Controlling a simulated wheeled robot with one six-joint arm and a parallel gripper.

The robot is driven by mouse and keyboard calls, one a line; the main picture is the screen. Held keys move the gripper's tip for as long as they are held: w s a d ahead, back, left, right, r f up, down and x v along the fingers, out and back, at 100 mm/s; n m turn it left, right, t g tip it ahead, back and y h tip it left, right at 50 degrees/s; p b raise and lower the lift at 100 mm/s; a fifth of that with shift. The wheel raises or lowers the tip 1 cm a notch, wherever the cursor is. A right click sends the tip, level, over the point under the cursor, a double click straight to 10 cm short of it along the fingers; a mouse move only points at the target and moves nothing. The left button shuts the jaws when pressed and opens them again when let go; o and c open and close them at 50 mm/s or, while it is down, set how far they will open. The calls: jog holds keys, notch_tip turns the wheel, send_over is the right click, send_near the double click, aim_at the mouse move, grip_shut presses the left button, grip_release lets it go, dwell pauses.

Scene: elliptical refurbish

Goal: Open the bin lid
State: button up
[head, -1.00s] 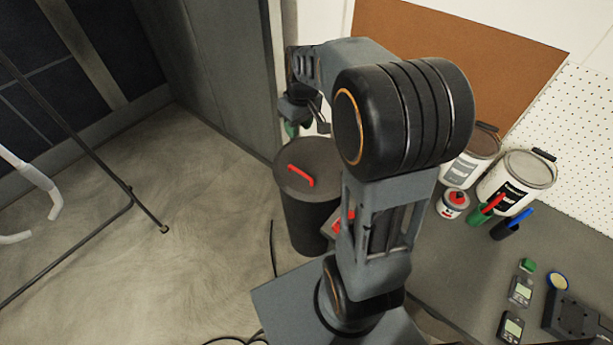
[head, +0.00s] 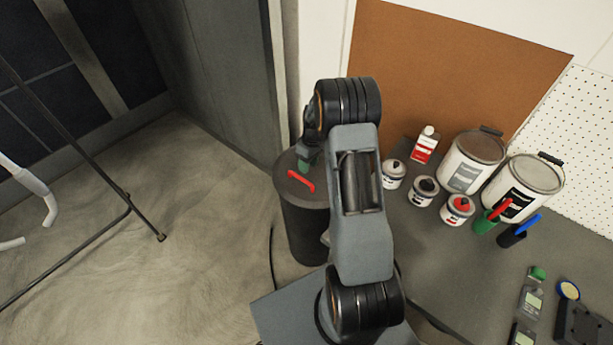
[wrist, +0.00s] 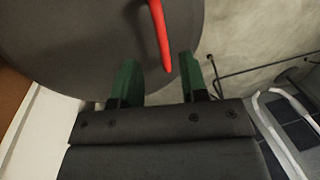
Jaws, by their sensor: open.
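The dark round bin (head: 303,230) stands on the floor left of the workbench. Its flat lid (head: 285,178) is shut and carries a red handle (head: 301,181). In the wrist view the lid (wrist: 90,40) fills the upper left and the red handle (wrist: 161,35) points down toward the gap between my fingers. My gripper (wrist: 157,80) is open, with green fingertips apart and nothing between them.
The workbench (head: 455,265) on the right holds paint cans (head: 472,165), small tins (head: 423,190), a red and white bottle (head: 424,145) and handheld meters (head: 530,300). A wall panel (head: 235,70) stands behind the bin. A black metal frame (head: 100,170) stands left; floor between is clear.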

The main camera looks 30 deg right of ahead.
aim_at(305, 180)
jog(key=shift+s+a+f+p, duration=0.1)
jog(key=shift+a+f, duration=0.1)
jog(key=shift+f, duration=0.85)
jog(key=shift+s+a+f+p, duration=0.1)
jog(key=shift+a+f, duration=0.05)
jog(key=shift+f, duration=0.85)
jog(key=shift+s+a+f+p, duration=0.1)
jog(key=shift+a+f, duration=0.1)
jog(key=shift+f, duration=0.85)
jog(key=shift+c, duration=0.5)
grip_shut()
